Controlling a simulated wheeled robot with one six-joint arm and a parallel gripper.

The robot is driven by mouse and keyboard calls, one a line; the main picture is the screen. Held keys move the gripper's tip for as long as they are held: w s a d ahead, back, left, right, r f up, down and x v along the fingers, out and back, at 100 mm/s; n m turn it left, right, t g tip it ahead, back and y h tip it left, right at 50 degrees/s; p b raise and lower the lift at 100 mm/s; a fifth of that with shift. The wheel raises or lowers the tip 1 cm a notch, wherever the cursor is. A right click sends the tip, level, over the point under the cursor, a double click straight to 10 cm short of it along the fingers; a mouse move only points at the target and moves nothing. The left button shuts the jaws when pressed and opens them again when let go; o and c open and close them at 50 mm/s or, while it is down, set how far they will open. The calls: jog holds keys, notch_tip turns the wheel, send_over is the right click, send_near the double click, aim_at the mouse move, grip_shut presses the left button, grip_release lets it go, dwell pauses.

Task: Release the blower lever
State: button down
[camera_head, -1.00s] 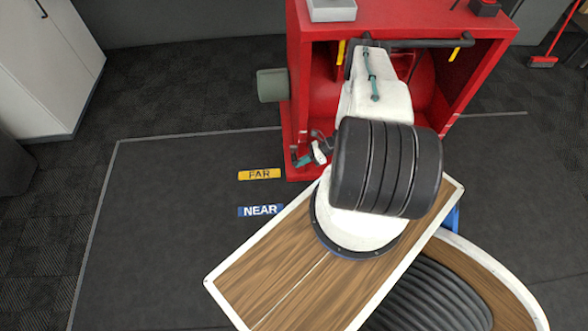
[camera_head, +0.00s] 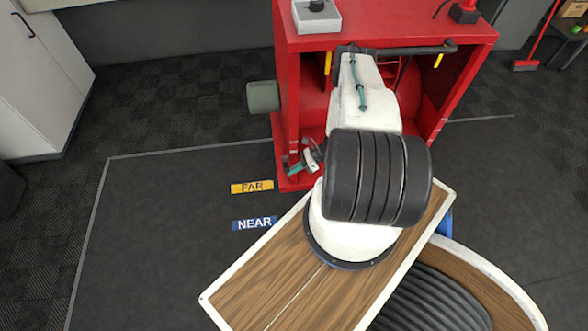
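A small teal handle (camera_head: 294,169), which looks like the blower lever, sits at the lower left front corner of the red cabinet (camera_head: 285,110). Just up and right of it is a small grey and white metal end that I take for my gripper (camera_head: 312,155). It is partly hidden behind the large black ribbed section of my arm. I cannot tell whether it touches the handle, or whether its fingers are open or shut.
A yellow FAR label (camera_head: 252,186) and a blue NEAR label (camera_head: 254,223) lie on the dark mat left of the cabinet. A grey-green cylinder (camera_head: 263,97) juts from the cabinet's left side. The mat at left is clear.

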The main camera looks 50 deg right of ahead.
jog(key=s+d+r, duration=0.1)
jog(key=s+d, duration=0.4)
jog(key=d, duration=0.2)
jog(key=shift+s+d, duration=0.2)
jog(key=shift+d, duration=0.2)
dwell(0.3)
